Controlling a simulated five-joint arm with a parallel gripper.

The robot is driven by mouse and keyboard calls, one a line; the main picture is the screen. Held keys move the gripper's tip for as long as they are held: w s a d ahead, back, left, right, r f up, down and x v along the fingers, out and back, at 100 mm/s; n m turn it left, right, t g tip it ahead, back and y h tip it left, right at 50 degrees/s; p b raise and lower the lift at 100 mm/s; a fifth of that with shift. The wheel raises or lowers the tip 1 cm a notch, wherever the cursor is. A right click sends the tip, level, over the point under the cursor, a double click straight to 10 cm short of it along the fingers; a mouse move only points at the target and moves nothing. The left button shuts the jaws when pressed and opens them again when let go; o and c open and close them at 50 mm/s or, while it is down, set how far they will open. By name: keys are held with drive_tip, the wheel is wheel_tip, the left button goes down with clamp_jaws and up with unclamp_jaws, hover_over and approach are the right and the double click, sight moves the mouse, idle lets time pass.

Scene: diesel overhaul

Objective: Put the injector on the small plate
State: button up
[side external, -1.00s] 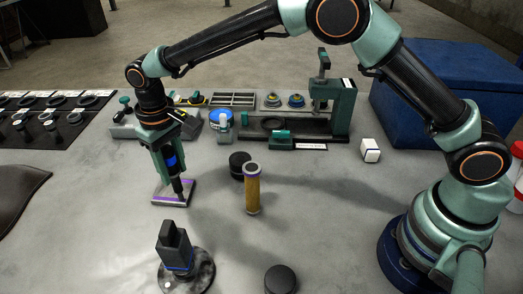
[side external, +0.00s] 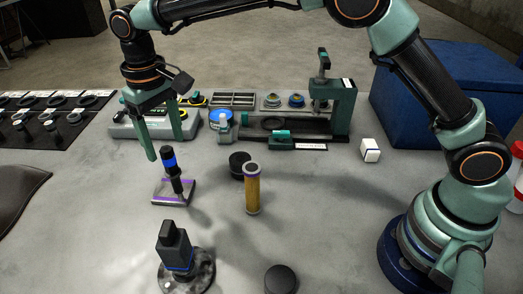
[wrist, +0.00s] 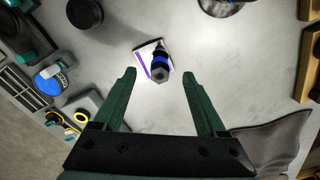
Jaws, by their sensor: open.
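The injector (side external: 173,169), black with a blue band, stands nearly upright, leaning slightly, on the small plate (side external: 160,196), a grey square with purple edge stripes. In the wrist view the injector (wrist: 159,70) is seen from above over the plate (wrist: 141,54), in front of and between the spread fingers. My gripper (side external: 173,128) is open and empty, above and behind the injector in the side view. The wrist view also shows its two green fingers (wrist: 160,73) wide apart, with nothing between them touching.
A gold cylinder (side external: 252,190) and a black round cap (side external: 239,165) stand right of the plate. A dark block on a round base (side external: 176,247) is in front. A white cube (side external: 370,149) is at right.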

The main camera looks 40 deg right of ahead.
wheel_tip(320, 180, up, 4)
drive_tip(key=shift+r, duration=0.1)
drive_tip(key=s+d+r+m+t, duration=0.15)
drive_tip(key=d+r, duration=0.25)
drive_tip(key=d, duration=0.4)
drive_tip(key=s+d+r+t, duration=0.1)
drive_tip(key=s+d+r, duration=0.25)
drive_tip(key=d, duration=0.35)
drive_tip(key=s+d+f+m+t, duration=0.1)
drive_tip(key=s+d+f+t, duration=0.2)
drive_tip(key=s+d, duration=0.9)
drive_tip(key=shift+d+f, duration=0.25)
drive_tip(key=shift+f, duration=0.15)
